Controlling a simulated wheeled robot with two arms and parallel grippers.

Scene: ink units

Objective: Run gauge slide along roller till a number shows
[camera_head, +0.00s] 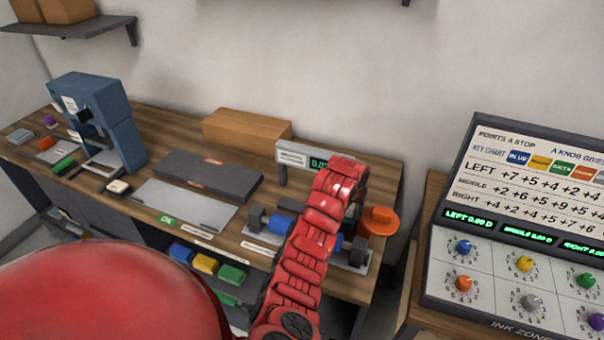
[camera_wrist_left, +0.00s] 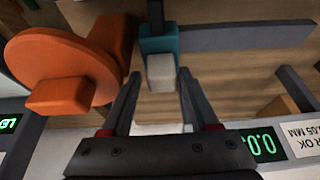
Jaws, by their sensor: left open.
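The gauge slide shows in the left wrist view as a teal block (camera_wrist_left: 172,40) with a pale grip (camera_wrist_left: 161,73) on a grey rail (camera_wrist_left: 250,37). My left gripper (camera_wrist_left: 160,80) is open, with its fingers on either side of the pale grip; I cannot tell whether they touch it. In the head view my red left arm reaches over the roller stand and hides its gripper and the slide. The roller's blue left end (camera_head: 279,225) shows beside the arm; its middle is hidden. A green-digit display (camera_head: 319,163) stands behind, partly covered; it also shows in the wrist view (camera_wrist_left: 260,143).
An orange disc (camera_head: 380,220) stands at the stand's right end, close to my left gripper in the wrist view (camera_wrist_left: 65,68). A dark flat box (camera_head: 208,176), a cardboard box (camera_head: 247,126) and a blue press (camera_head: 98,120) occupy the bench. A knob console (camera_head: 520,235) stands right.

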